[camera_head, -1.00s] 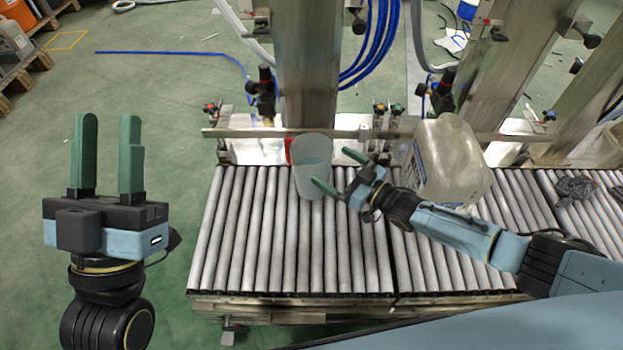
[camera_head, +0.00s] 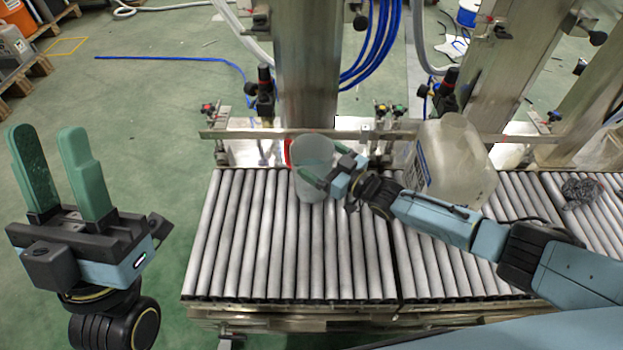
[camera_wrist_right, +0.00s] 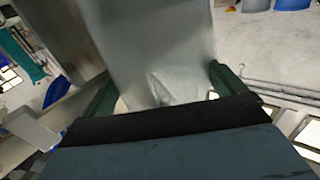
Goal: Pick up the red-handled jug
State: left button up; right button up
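The jug (camera_head: 314,172) is translucent and whitish, standing upright on the roller conveyor. Its red handle (camera_head: 288,152) shows at its left side, away from my right gripper. My right gripper (camera_head: 324,164) has reached the jug from the right, with its green fingers spread at either side of it. In the right wrist view, the jug (camera_wrist_right: 158,45) fills the space between the two fingers (camera_wrist_right: 165,95). The fingers look open around it; I cannot tell whether either one touches. The handle is hidden there. My left gripper (camera_head: 54,180) is open and empty, left of the conveyor.
A large translucent canister (camera_head: 455,165) stands on the rollers right of the jug, behind my right forearm. A metal rail (camera_head: 240,133) and a steel post (camera_head: 306,70) stand behind the jug. The front rollers (camera_head: 280,255) are clear. A dark crumpled thing (camera_head: 580,190) lies far right.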

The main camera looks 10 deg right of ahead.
jog(key=c, duration=1.4)
jog(key=shift+r, duration=0.1)
jog(key=shift+c, duration=0.8)
jog(key=shift+s+r, duration=0.1)
jog(key=shift+r, duration=0.05)
